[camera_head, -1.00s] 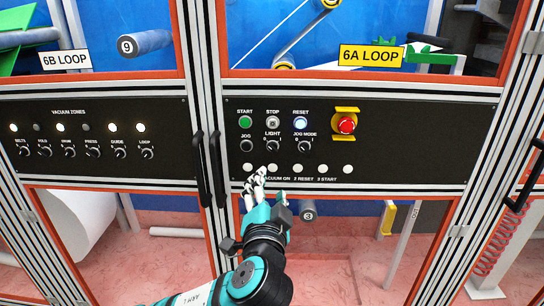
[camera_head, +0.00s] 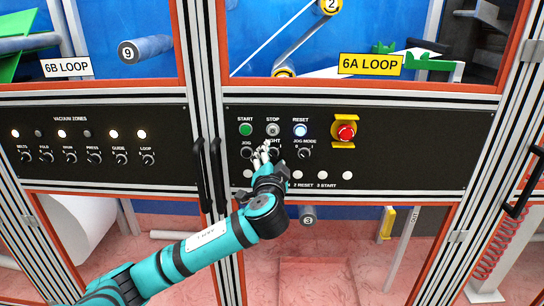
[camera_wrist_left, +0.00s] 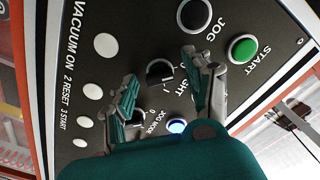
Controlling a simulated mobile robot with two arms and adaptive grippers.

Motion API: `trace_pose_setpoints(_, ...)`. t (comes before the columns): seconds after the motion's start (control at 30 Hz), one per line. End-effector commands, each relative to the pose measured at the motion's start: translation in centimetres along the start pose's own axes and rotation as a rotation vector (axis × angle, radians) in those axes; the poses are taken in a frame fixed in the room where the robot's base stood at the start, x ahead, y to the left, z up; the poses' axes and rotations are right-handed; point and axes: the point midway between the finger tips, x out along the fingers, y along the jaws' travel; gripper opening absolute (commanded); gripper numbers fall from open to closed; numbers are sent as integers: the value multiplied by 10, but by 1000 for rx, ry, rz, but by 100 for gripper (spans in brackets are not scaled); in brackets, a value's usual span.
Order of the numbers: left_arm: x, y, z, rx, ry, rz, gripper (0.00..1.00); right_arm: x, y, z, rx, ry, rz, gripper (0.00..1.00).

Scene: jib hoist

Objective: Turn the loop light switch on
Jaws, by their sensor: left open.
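The light switch (camera_head: 274,153) is a black rotary knob on the 6A LOOP panel (camera_head: 420,150), below the STOP button. In the head view my left gripper (camera_head: 263,155) covers part of it and its label. In the left wrist view the knob (camera_wrist_left: 159,72) lies between the two spread fingers of my left gripper (camera_wrist_left: 162,68). The gripper is open, with its fingers on either side of the knob; I cannot tell whether they touch it. My right gripper is in neither view.
Close by are the green START button (camera_head: 246,130), the black JOG button (camera_head: 246,152), the lit RESET button (camera_head: 300,130), the JOG MODE knob (camera_head: 303,153) and a red emergency stop (camera_head: 346,132).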

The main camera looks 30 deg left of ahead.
Motion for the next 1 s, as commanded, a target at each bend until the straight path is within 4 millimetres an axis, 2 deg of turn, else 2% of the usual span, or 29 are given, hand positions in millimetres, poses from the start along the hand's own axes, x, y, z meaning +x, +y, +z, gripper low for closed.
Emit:
trace_pose_setpoints(0.27, 1, 0, 0, 0, 0, 1, 51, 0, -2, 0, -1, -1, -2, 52)
trace_pose_setpoints(0.6, 1, 1, 0, 1, 0, 1, 6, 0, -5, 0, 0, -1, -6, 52)
trace_pose_setpoints(0.67, 1, 1, 0, 1, 0, 1, 0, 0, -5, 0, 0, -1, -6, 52)
trace_pose_setpoints(1.0, 1, 0, 0, 51, -1, 3, 0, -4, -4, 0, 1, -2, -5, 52)
